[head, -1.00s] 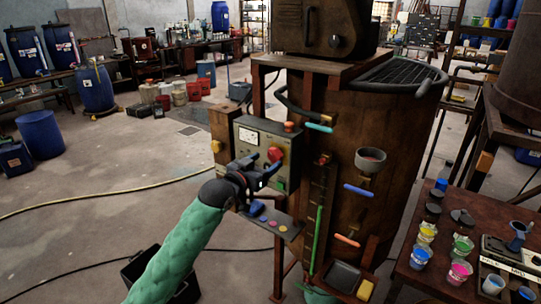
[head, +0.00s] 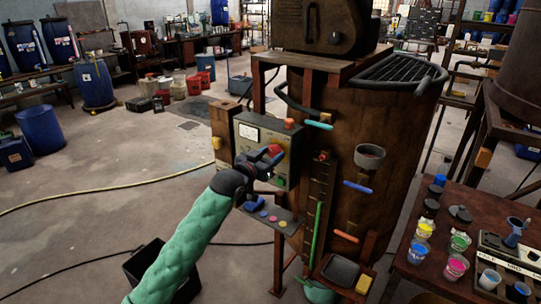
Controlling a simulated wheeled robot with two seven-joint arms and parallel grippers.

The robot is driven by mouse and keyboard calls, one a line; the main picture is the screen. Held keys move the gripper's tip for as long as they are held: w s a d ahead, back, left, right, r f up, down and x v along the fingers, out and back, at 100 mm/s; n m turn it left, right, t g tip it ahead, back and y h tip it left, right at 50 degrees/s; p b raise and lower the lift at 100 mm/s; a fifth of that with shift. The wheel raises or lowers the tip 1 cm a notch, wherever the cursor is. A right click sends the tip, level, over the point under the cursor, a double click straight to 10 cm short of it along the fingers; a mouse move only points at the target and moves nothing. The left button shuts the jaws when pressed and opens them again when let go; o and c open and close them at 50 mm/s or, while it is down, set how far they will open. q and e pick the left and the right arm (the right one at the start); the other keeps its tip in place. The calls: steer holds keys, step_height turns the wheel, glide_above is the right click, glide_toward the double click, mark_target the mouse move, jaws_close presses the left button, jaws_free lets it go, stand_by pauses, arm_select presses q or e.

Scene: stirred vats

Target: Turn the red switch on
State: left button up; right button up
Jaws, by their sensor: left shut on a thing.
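The red switch (head: 275,151) is a red knob on the front of the grey control panel (head: 247,133), which is fixed beside the large brown vat (head: 385,120). My left gripper (head: 268,163), on the green-sleeved arm, is at the panel with its fingers shut on the red switch. The fingers cover part of the knob, so its exact angle is hard to tell. My right gripper does not show.
A small shelf (head: 270,217) with coloured buttons juts out below the panel. A green button (head: 281,182) sits close under the switch. A table with paint cups (head: 459,242) stands at the right. A black bin (head: 148,262) is on the floor below my arm.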

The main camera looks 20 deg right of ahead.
arm_select(q)
steer(key=shift+m, duration=0.3)
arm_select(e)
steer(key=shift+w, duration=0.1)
arm_select(q)
steer(key=shift+f+b, duration=0.1)
steer(key=shift+b, duration=0.25)
steer(key=m+b, duration=0.3)
steer(key=m, duration=0.6)
steer(key=shift+m+b, duration=0.3)
steer(key=shift+m, duration=0.1)
steer(key=m, duration=0.6)
steer(key=shift+s+d+m, duration=0.1)
steer(key=shift+m, duration=0.6)
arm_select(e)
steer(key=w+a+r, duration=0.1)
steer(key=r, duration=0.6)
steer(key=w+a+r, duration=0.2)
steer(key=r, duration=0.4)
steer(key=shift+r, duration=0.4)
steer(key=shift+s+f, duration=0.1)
arm_select(q)
steer(key=shift+f, duration=0.1)
steer(key=o, duration=1)
